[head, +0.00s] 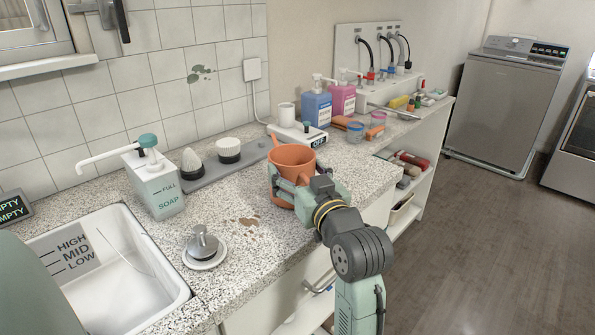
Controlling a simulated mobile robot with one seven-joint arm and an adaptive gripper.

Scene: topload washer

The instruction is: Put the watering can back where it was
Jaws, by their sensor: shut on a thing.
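The watering can (292,156) is terracotta orange with an open round top and a thin spout or handle pointing up at its left. It is upright at the front edge of the speckled counter (225,275). My gripper (292,190) reaches it from the front right and is shut on its body, with the fingers around its sides. The gripper and wrist hide part of its lower front. I cannot tell whether its base touches the counter.
A sink (110,275), a soap dispenser (155,180) and a metal plug (204,246) are at left. Brushes stand on a grey tray (215,172) behind. A white scale-like device (298,134), blue bottle (317,109) and pink bottle (342,100) stand beyond the can. A brown stain marks the counter.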

